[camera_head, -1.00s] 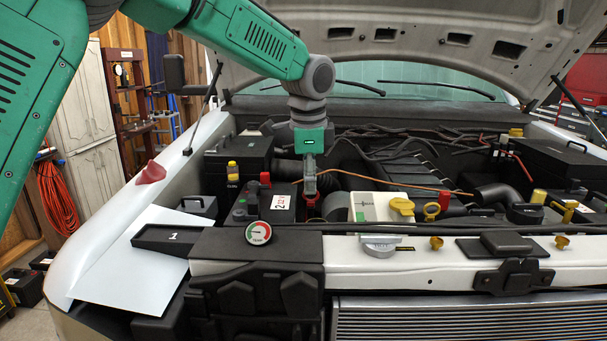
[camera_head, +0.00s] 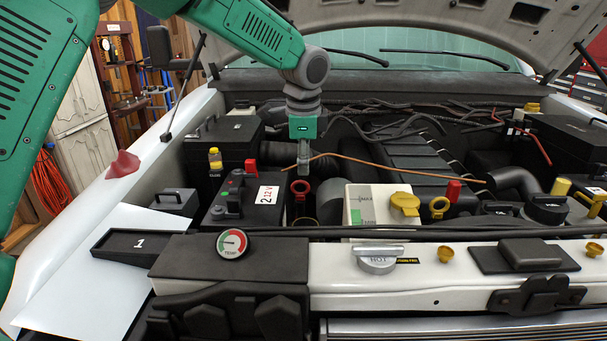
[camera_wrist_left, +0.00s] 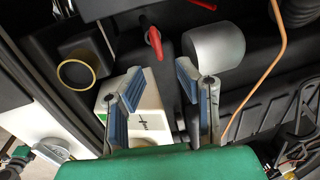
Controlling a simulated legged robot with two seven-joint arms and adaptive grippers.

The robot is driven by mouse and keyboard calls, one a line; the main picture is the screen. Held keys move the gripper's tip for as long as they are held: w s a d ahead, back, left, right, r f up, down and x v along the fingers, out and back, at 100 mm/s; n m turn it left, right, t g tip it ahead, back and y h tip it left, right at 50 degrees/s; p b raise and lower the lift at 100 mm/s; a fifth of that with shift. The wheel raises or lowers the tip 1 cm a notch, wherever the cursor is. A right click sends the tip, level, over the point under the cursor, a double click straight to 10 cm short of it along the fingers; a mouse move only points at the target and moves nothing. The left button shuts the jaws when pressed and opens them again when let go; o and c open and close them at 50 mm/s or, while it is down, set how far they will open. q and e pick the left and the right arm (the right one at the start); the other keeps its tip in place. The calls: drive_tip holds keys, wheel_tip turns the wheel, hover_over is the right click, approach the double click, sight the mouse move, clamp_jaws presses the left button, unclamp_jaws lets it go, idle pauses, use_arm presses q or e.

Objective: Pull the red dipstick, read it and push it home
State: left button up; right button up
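My right gripper is not in view.
The battery (camera_head: 228,212) is close on the left. A copper-coloured line (camera_head: 400,170) crosses behind. The raised hood (camera_head: 430,25) hangs above.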

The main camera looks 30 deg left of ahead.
sight(300, 181)
use_arm(q)
drive_tip(key=f, duration=0.1)
drive_tip(key=a+f, duration=0.1)
drive_tip(key=f, duration=0.1)
drive_tip(key=shift+w+f, duration=0.1)
drive_tip(key=shift+f, duration=0.15)
drive_tip(key=shift+w+a+f, duration=0.1)
drive_tip(key=shift+a+f, duration=0.45)
drive_tip(key=shift+d, duration=0.2)
drive_tip(key=shift+c, duration=0.4)
drive_tip(key=shift+d+r, duration=0.1)
drive_tip(key=shift+d, duration=0.1)
clamp_jaws()
drive_tip(key=shift+d+r, duration=0.1)
drive_tip(key=shift+d, duration=0.05)
drive_tip(key=shift+r, duration=0.35)
wheel_tip(300, 181, up, 16)
drive_tip(key=shift+f, duration=0.2)
